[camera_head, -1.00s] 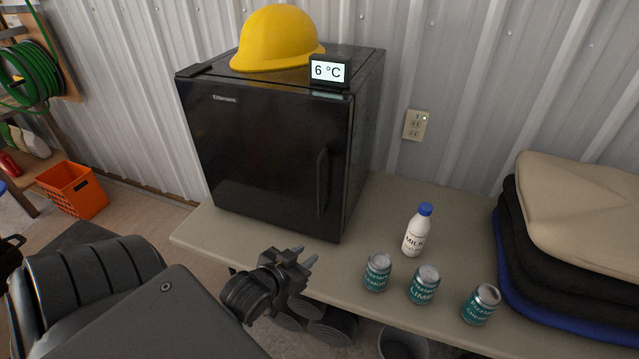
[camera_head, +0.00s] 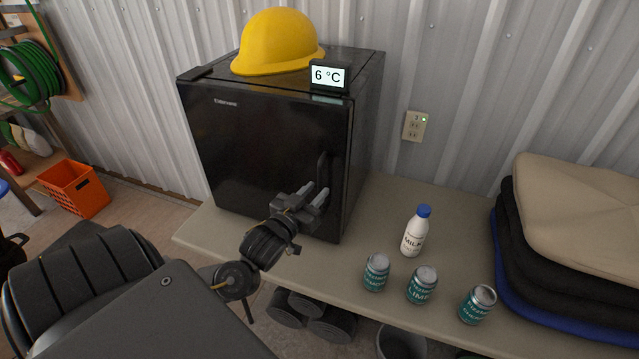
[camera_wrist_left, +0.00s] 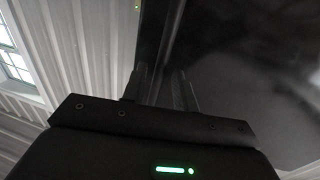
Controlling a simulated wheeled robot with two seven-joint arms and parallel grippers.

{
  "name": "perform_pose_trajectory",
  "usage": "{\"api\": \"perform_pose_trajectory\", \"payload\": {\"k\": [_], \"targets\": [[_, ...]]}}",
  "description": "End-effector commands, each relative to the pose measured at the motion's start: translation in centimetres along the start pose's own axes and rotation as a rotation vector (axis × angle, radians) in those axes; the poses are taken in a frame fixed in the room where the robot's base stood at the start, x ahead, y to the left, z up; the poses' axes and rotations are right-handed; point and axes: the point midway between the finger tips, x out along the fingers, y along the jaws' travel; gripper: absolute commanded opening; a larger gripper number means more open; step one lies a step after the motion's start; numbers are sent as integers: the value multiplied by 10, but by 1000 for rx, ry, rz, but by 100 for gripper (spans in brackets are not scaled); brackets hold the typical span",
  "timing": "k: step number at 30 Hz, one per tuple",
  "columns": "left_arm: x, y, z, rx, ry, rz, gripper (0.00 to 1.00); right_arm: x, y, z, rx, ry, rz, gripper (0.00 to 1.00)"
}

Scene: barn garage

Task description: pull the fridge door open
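The black fridge (camera_head: 265,150) stands on the table with its door shut. Its dark vertical handle (camera_head: 322,168) is near the door's right edge; the lower part is hidden behind my left gripper. My left gripper (camera_head: 316,193) is at the lower part of the handle, its two fingers apart and pointing at the door. In the left wrist view the fingers (camera_wrist_left: 162,88) show a gap, with the glossy fridge door (camera_wrist_left: 250,85) to the right. I cannot tell whether they touch the handle. My right gripper is not in view.
A yellow hard hat (camera_head: 277,42) and a 6 °C display (camera_head: 328,77) sit on the fridge. On the table (camera_head: 385,200), a milk bottle (camera_head: 416,232) and cans (camera_head: 421,285) stand right of the door, with folded fabric (camera_head: 570,240) farther right.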

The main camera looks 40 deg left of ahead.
Motion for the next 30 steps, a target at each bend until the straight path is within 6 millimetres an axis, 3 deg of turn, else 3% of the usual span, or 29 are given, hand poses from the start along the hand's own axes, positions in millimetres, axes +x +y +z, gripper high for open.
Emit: {"api": "perform_pose_trajectory", "payload": {"k": [6,17,24,30], "targets": [[23,0,0,0,0,0,29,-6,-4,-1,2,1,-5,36],[27,0,1,0,-1,1,29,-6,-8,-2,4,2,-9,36],[27,0,1,0,-1,1,0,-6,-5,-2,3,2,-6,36],[27,0,1,0,-1,1,0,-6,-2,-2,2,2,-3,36]]}}
